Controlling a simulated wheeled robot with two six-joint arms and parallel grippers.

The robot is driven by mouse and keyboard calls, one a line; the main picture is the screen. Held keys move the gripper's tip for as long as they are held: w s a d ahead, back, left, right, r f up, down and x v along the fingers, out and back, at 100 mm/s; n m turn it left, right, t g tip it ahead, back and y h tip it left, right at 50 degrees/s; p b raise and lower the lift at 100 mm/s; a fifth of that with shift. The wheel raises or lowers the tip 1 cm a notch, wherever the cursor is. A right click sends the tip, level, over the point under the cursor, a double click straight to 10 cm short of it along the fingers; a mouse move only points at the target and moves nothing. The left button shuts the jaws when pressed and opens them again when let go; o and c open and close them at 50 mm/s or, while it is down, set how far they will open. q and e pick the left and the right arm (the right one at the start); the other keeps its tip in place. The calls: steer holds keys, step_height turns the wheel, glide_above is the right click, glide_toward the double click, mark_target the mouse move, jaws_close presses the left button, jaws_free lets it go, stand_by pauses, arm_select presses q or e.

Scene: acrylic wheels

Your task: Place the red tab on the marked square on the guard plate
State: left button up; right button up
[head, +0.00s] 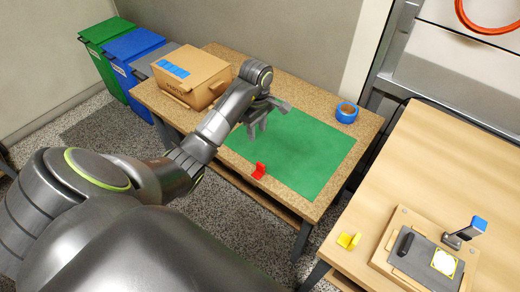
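The red tab (258,172) is a small L-shaped piece standing at the near edge of the green mat (318,165) on the left table. My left gripper (259,126) is above the mat, beyond the red tab and apart from it. Its fingers point down, look parted, and hold nothing visible. The guard plate (414,265) is a dark grey plate on a wooden base on the right table. The marked square (444,262) is pale with a yellow border, on the plate's right part. My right gripper is not in view.
A yellow tab (348,241) lies left of the wooden base. A blue-topped clamp-like part (470,232) stands at the plate's far edge, and a black handle (404,243) is on its left. A cardboard box (190,75) and blue tape roll (346,112) are on the left table. A gap separates the tables.

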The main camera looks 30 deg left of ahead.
mark_target(259, 163)
arm_select(q)
step_height(259, 163, down, 12)
steer(key=b, duration=1.2)
steer(key=shift+f, duration=0.15)
steer(key=shift+d+f+b, duration=0.15)
steer(key=shift+f+b, duration=0.25)
steer(key=shift+b, duration=0.05)
steer(key=shift+s+d+f, duration=0.1)
steer(key=shift+d+f, duration=0.1)
steer(key=shift+f, duration=0.85)
steer(key=shift+s+d+f, duration=0.1)
steer(key=shift+d+f, duration=0.05)
steer(key=shift+f, duration=0.9)
steer(key=shift+w, duration=0.1)
jaws_close()
